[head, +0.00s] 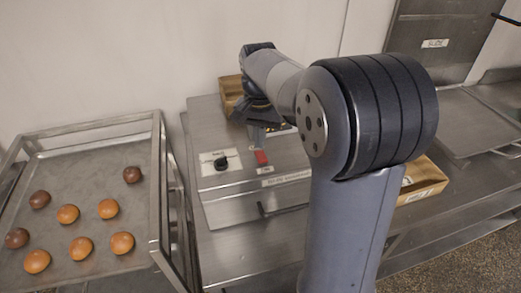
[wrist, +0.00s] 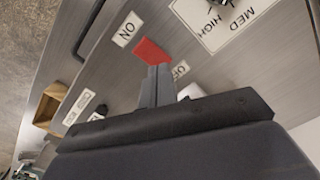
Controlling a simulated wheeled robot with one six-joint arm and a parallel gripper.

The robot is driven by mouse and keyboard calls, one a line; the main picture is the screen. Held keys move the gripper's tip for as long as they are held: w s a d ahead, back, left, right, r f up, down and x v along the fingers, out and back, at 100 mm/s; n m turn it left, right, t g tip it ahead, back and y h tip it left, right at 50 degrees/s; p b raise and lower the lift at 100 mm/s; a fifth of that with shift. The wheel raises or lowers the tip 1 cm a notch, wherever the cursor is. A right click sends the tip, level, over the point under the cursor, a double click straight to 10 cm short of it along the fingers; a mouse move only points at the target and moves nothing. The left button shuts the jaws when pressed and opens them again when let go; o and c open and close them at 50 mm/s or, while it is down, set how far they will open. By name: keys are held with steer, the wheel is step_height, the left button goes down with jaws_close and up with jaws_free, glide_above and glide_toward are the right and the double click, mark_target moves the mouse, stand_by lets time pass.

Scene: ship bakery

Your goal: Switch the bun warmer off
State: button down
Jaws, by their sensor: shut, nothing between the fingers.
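The bun warmer (head: 250,205) is a low brushed-steel box on the counter. A red switch (head: 262,157) stands on its top; it also shows in the wrist view (wrist: 149,50), between an ON label (wrist: 127,29) and a partly covered OFF label (wrist: 181,70). My gripper (wrist: 158,70) is shut and empty, its tips at the OFF-side edge of the red switch. I cannot tell whether they touch it or which way the switch is set.
A black knob (head: 221,163) on a white label plate is left of the switch. A tray rack (head: 158,190) with several buns stands at the left. One brown box (head: 229,88) is behind the warmer, another (head: 425,183) to the right. A handle (wrist: 88,30) runs along the warmer's front.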

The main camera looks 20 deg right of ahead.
mark_target(259, 153)
step_height(259, 153, up, 5)
steer(key=p, duration=0.3)
steer(key=shift+f, duration=0.15)
step_height(259, 153, down, 7)
steer(key=b, duration=0.5)
steer(key=shift+b, duration=0.35)
stand_by(0.4)
